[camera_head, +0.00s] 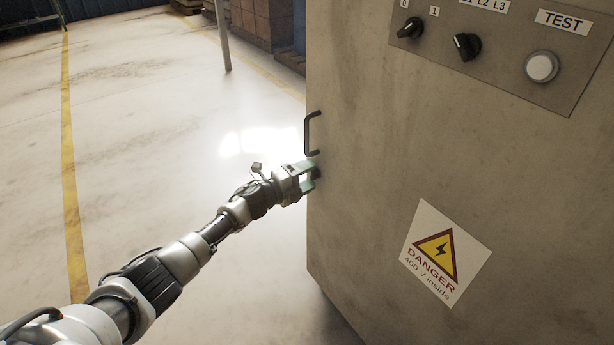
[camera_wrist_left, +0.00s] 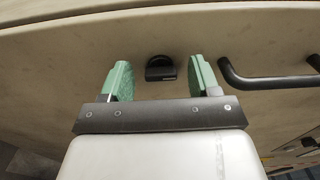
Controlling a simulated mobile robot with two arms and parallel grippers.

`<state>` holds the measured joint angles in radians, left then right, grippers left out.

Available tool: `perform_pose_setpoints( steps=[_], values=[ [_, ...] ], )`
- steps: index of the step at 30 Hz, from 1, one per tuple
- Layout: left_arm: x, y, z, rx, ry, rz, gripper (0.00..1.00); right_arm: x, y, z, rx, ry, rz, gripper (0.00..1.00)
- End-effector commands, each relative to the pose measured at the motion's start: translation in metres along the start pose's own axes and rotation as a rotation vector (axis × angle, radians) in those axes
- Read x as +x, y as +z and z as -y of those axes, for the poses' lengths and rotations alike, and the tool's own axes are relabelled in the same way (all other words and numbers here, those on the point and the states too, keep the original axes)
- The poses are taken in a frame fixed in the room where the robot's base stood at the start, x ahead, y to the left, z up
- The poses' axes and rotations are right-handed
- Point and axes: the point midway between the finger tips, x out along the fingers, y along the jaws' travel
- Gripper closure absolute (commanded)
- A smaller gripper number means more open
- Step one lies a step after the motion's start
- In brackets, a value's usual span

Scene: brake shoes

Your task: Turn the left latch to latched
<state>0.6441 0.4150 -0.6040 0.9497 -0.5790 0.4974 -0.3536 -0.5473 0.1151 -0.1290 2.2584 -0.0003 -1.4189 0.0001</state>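The left latch, a small black knob, shows in the left wrist view (camera_wrist_left: 160,68) on the cabinet face, just ahead of my left gripper. My left gripper (camera_wrist_left: 161,75) is open, its two green fingers apart on either side of the latch with nothing clamped between them. In the head view my left gripper (camera_head: 310,174) is at the cabinet's left edge, just below the black handle, and its fingers mostly hide the latch. I cannot tell from the pictures which way the latch is turned. My right gripper is not in view.
The grey cabinet (camera_head: 370,190) fills the right side. A black bar handle (camera_head: 308,133) sits close to the gripper; it also shows in the wrist view (camera_wrist_left: 268,82). A panel with knobs and a white TEST button (camera_head: 541,67) is higher up. The floor at left is clear.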

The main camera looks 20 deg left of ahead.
Motion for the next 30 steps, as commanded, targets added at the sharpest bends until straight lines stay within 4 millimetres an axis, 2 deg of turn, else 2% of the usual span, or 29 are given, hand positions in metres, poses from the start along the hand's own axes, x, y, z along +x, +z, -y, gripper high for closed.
perform_pose_setpoints(
  steps=[8,13,21,25,30],
  values=[
    [-0.005,0.000,0.000,0.001,0.000,-0.001,0.38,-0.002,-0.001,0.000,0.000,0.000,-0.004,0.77],
    [-0.028,0.000,0.001,0.002,0.003,-0.001,0.38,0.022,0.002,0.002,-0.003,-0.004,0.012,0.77],
    [-0.083,0.000,0.000,0.001,0.004,0.000,0.38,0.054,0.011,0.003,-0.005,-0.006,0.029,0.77],
    [-0.100,0.000,0.000,0.000,0.001,0.000,0.38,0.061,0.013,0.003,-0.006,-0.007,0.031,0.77],
    [-0.108,0.000,0.000,0.000,-0.001,-0.001,0.38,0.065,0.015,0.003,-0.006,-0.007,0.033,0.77]
  ],
)
